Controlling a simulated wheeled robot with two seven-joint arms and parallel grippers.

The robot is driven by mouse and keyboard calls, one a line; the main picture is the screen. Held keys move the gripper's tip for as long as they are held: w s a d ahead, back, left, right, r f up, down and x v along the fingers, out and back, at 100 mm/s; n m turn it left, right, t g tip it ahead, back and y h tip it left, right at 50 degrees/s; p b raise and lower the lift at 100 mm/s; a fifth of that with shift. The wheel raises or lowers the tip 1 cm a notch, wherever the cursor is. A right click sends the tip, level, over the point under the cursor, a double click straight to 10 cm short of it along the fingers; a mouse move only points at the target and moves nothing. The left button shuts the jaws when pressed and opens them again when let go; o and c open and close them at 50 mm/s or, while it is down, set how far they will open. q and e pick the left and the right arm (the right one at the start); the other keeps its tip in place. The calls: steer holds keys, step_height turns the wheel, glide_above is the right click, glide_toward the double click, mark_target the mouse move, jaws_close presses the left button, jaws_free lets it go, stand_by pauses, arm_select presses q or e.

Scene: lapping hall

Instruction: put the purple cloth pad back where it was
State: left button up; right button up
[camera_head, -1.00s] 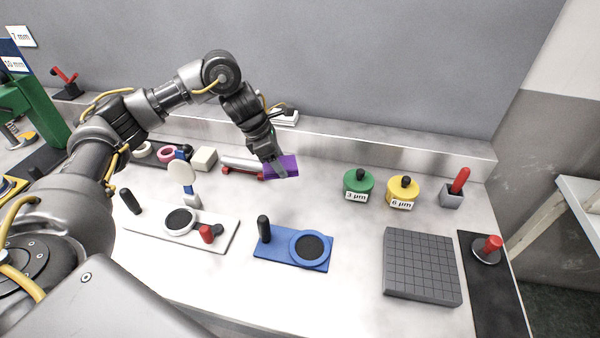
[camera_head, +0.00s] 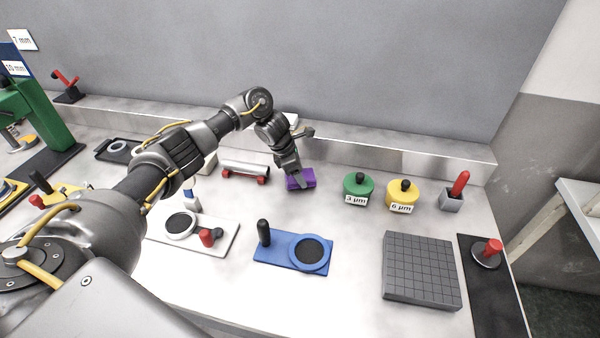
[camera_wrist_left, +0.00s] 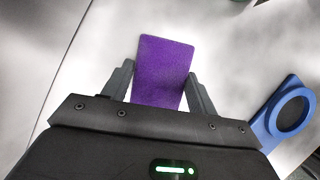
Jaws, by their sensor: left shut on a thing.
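The purple cloth pad (camera_head: 307,178) is between the fingers of my left gripper (camera_head: 299,183), just left of the green 3 µm pot in the head view. My left gripper is shut on it. In the left wrist view the pad (camera_wrist_left: 163,68) shows as a flat purple rectangle, with a finger of the left gripper (camera_wrist_left: 161,88) on each side. The pad is at or close above the pale bench top (camera_head: 345,225); I cannot tell whether it touches. My right gripper is not in view.
The green pot (camera_head: 357,190) and yellow 6 µm pot (camera_head: 402,196) stand to the right. A blue plate with a ring (camera_head: 290,256) lies in front, a white fixture (camera_head: 225,240) left of it. A silver roller with red feet (camera_head: 243,170) is behind left. Bare bench surrounds the pad in front.

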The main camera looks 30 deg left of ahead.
arm_select(q)
steer(key=shift+f, duration=0.25)
steer(key=shift+f, duration=0.15)
steer(key=o, duration=0.9)
